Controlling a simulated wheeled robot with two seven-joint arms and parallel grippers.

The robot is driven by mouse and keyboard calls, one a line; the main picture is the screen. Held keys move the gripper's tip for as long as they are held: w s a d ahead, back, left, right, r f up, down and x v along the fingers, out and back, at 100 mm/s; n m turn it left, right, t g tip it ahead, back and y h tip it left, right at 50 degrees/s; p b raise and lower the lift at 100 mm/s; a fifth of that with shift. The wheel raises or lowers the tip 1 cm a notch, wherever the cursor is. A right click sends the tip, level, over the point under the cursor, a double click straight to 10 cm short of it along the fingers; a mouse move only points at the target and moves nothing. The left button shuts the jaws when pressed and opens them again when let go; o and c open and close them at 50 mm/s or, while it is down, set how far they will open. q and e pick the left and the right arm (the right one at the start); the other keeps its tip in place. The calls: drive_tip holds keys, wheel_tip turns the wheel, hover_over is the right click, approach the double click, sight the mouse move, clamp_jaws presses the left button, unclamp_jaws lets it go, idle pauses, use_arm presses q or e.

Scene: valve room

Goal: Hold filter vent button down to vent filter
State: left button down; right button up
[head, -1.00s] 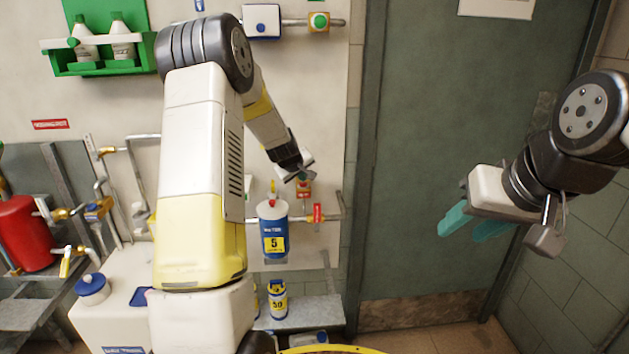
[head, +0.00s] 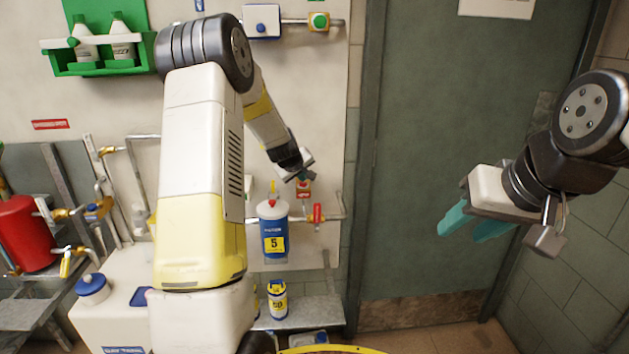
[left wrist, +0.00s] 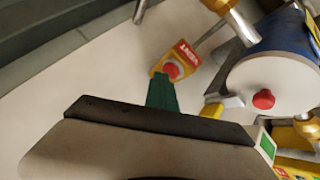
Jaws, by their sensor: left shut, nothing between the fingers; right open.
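The vent button (left wrist: 172,70) is red and sits on a yellow and red plate marked VENT in the left wrist view. In the head view its small red box (head: 303,190) is on the wall pipework, just right of the blue and white filter (head: 273,228) marked 5. My left gripper (head: 305,176) is shut and empty, right above that box. Its green fingertips (left wrist: 162,92) reach the plate's edge by the button in the wrist view; I cannot tell whether they touch it. My right gripper (head: 470,226) is open and empty, in front of the door.
The filter's white end carries a separate red knob (left wrist: 264,100), close beside the left fingers. A red-handled valve (head: 317,213) is on the pipe right of the filter. A grey shelf (head: 312,311) is below.

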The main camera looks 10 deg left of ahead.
sight(302, 184)
idle(0.8)
use_arm(q)
drive_tip(key=shift+r, duration=0.95)
drive_tip(key=shift+r, duration=2.5)
